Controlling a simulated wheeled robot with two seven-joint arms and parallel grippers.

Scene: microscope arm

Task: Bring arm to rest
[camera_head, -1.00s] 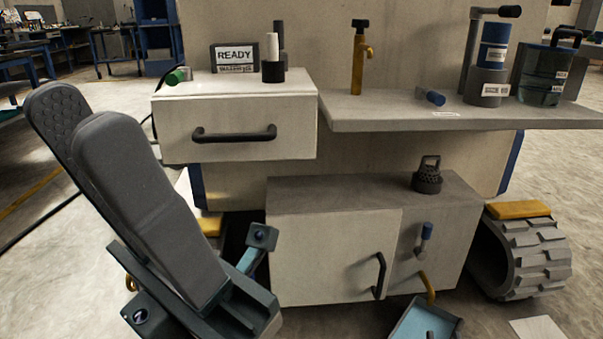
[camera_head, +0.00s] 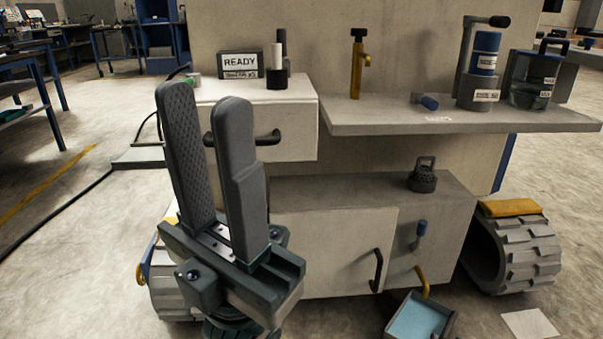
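My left gripper (camera_head: 205,95) is in front of the white cart's left drawer, its two long dark fingers pointing up. A gap shows between the fingers, with nothing in it. The fingers hide part of the drawer front (camera_head: 290,135) and its black handle (camera_head: 268,138). A grey post with a bent arm (camera_head: 482,20), ending in a dark knob, stands on the right shelf behind a blue-and-grey cylinder (camera_head: 486,65). My gripper is well to the left of it, apart from it. My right gripper is not in view.
A READY sign (camera_head: 241,64) and a dark holder (camera_head: 277,80) stand on the drawer top. A brass tap (camera_head: 357,65), a blue-ended piece (camera_head: 425,101) and a water container (camera_head: 533,80) are on the grey shelf (camera_head: 380,117). A low cabinet (camera_head: 330,240) and tracks (camera_head: 512,250) are below.

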